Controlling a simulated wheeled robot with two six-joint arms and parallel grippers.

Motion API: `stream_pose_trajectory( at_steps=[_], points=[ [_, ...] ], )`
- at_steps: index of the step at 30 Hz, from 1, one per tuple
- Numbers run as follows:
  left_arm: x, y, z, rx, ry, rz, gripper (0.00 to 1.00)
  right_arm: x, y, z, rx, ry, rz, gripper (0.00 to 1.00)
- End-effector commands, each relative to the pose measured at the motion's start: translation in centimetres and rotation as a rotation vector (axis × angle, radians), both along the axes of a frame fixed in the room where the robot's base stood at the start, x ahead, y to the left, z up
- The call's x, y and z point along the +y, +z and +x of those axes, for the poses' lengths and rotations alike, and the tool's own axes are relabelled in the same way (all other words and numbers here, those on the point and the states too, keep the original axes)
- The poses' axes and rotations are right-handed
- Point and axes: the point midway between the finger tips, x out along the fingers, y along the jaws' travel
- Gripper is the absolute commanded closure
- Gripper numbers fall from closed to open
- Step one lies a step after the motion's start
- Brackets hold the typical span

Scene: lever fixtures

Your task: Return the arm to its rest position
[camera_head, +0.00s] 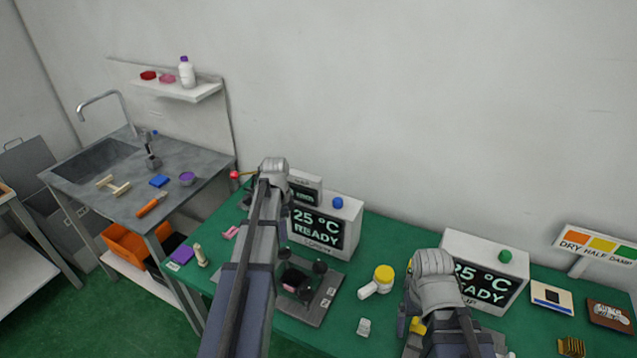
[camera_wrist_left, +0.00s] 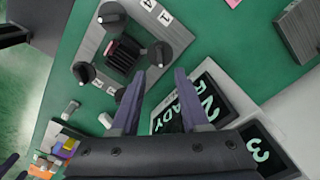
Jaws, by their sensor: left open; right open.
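My left arm rises through the middle of the head view, and its wrist (camera_head: 272,168) is over the back of the green bench, left of the blue-button box. The fingers of my left gripper (camera_wrist_left: 158,88) show in the left wrist view, spread apart with nothing between them. My right gripper's wrist (camera_head: 432,268) is low in front of the green-button box; its fingers are mostly hidden in the head view. A red ball-ended lever (camera_head: 236,174) is just left of my left wrist. A grey plate with black knobs (camera_head: 322,301) lies right of my left arm; it also shows in the left wrist view (camera_wrist_left: 92,50).
The blue-button box (camera_head: 350,212) and green-button box (camera_head: 515,263) both read 25 °C READY. A sink counter (camera_head: 130,205) is at left, a colored sign (camera_head: 597,243) at right.

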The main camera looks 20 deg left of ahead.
Motion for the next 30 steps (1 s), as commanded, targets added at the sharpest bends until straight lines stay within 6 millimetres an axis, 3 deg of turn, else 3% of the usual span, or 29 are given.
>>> stream_pose_trajectory(
  at_steps=[4, 7, 11, 15, 21, 25, 30],
  points=[
    [-0.4, 0.0, -0.1, 0.001, 0.003, 0.001, 0.55, 0.0, 0.0, 0.0, 0.000, 0.000, 0.000, 0.11],
    [-3.1, 0.0, -0.6, 0.005, 0.027, 0.005, 0.55, 0.0, 0.0, 0.0, 0.000, 0.000, 0.000, 0.11],
    [-10.1, 0.0, -2.6, 0.016, 0.110, 0.019, 0.55, 0.0, 0.0, 0.0, 0.000, 0.000, 0.000, 0.11],
    [-18.2, 0.0, -6.2, 0.023, 0.236, 0.047, 0.55, 0.0, 0.0, 0.0, 0.000, 0.000, 0.000, 0.11],
    [-26.4, 0.1, -11.9, 0.014, 0.402, 0.086, 0.55, 0.0, 0.0, 0.0, 0.000, 0.000, 0.000, 0.11],
    [-29.2, 0.1, -14.6, 0.003, 0.481, 0.103, 0.55, 0.0, 0.0, 0.0, 0.000, 0.000, 0.000, 0.11],
    [-30.7, 0.1, -16.3, -0.006, 0.537, 0.113, 0.55, 0.0, 0.0, 0.0, 0.000, 0.000, 0.000, 0.11]
  ],
)
